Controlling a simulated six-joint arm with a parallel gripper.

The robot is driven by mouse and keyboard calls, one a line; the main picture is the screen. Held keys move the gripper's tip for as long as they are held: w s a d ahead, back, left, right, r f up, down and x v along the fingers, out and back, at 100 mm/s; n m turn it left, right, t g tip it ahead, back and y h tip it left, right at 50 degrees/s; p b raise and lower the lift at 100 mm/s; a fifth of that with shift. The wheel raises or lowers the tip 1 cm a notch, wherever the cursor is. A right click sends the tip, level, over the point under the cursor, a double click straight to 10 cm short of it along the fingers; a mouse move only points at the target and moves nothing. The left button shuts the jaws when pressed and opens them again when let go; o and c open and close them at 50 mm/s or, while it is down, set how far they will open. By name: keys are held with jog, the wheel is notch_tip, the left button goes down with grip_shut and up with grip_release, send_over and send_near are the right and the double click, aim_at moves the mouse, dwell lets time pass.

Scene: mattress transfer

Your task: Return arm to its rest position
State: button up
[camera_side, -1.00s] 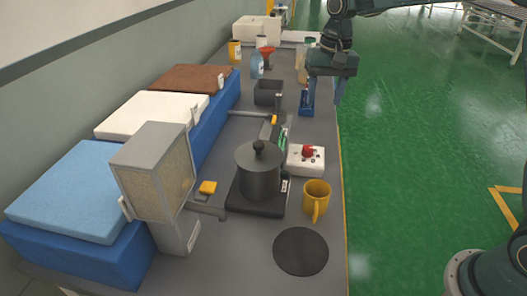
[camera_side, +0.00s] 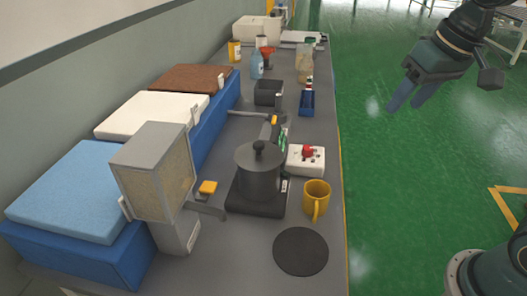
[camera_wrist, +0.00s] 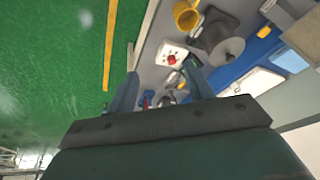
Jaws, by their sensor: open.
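My gripper (camera_side: 407,98) is at the upper right of the side view, over the green floor and clear of the workbench (camera_side: 329,150). Its two fingers are apart with nothing between them. In the wrist view my gripper (camera_wrist: 162,92) also shows spread, empty fingers, with the bench beyond. Three mattresses lie on a blue base (camera_side: 125,262) along the wall: a light blue one (camera_side: 65,190), a white one (camera_side: 150,114) and a brown one (camera_side: 187,78).
A dark cylinder (camera_side: 258,178), a white box with a red button (camera_side: 306,159), a yellow mug (camera_side: 316,194), a black disc (camera_side: 300,252) and a blue tray (camera_side: 307,103) stand on the bench. A grey box fixture (camera_side: 152,172) stands beside the mattresses. Green floor (camera_side: 400,170) is open below my gripper.

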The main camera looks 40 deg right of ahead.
jog(key=s+f+n+t, duration=0.1)
jog(key=s+f+n, duration=0.1)
jog(key=s, duration=0.8)
jog(key=shift+s+f+t, duration=0.2)
jog(key=shift+f+t, duration=0.1)
jog(key=shift+f, duration=0.4)
